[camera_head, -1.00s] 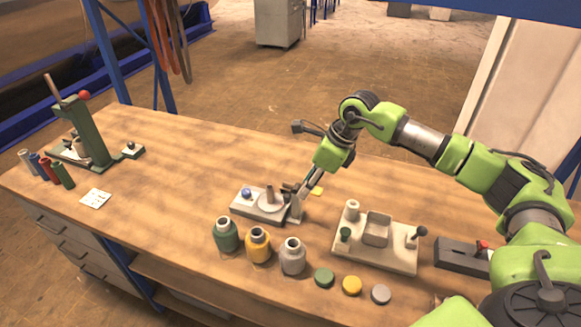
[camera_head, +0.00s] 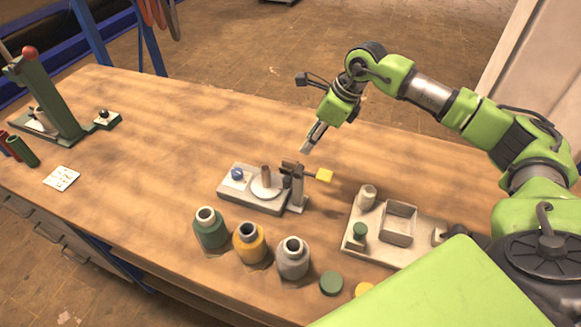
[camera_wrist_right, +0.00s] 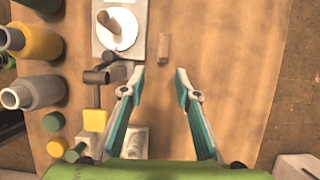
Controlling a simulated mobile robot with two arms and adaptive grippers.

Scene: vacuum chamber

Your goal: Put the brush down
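My right gripper (camera_head: 306,149) is above the bench, just behind the small fixture, with its fingers pointing down. In the right wrist view (camera_wrist_right: 158,75) its two fingers are spread wide with nothing between them. Ahead of the fingertips a small brown block-shaped piece (camera_wrist_right: 163,47) shows beside the fixture, apart from the fingers. I cannot tell for certain whether it is the brush; its bristles do not show. The fixture (camera_head: 238,200) carries a white disc with a brown peg, a blue knob and a dark arm with a yellow block (camera_head: 325,176). My left gripper does not show.
Green (camera_head: 209,230), yellow (camera_head: 248,243) and grey (camera_head: 293,259) bottles stand in front of the fixture. A pale tray (camera_head: 355,241) is to the right, partly hidden by my arm. A green press (camera_head: 45,95) stands far left. The bench's back middle is clear.

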